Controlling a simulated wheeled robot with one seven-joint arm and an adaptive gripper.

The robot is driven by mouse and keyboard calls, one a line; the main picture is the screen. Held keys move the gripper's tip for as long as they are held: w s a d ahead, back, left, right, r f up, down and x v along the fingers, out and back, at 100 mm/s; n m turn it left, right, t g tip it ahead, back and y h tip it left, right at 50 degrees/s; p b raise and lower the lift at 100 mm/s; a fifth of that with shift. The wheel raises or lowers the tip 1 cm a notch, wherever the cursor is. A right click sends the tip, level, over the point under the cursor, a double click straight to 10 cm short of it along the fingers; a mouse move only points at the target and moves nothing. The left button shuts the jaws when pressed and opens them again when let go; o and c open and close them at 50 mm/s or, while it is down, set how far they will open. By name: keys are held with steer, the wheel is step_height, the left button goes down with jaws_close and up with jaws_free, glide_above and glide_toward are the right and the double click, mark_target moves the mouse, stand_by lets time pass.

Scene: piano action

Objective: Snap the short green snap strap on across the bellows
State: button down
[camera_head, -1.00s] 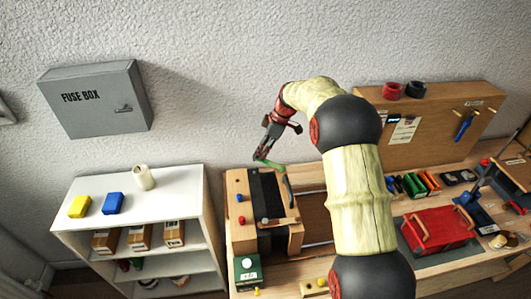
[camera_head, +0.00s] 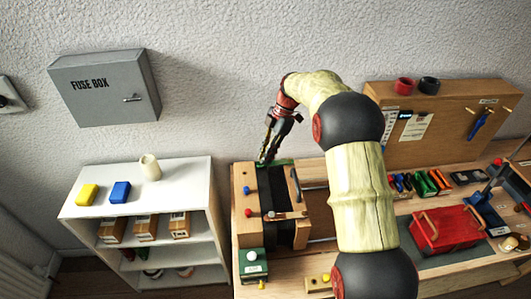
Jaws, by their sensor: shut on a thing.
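The bellows (camera_head: 274,187) is a dark folded block between two wooden end boards, at the left end of the bench. A green strap (camera_head: 281,162) lies along its far end, near or on the top edge; I cannot tell whether it is fastened. My gripper (camera_head: 264,160) points down at the left end of this strap and is shut on it. The fingertips are small, and the exact hold is hard to see. A brown strap (camera_head: 284,215) with light ends lies across the near part of the bellows.
A green box (camera_head: 252,264) stands before the bellows. A white shelf (camera_head: 185,180) with yellow and blue blocks is at left. A red toolbox (camera_head: 440,232) and a wooden panel (camera_head: 440,125) are at right. A fuse box (camera_head: 105,90) hangs on the wall.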

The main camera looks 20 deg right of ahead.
steer(key=shift+s, duration=0.1)
stand_by(0.3)
steer(key=c, duration=1.7)
jaws_free()
steer(key=shift+o, duration=0.2)
steer(key=v, duration=1.2)
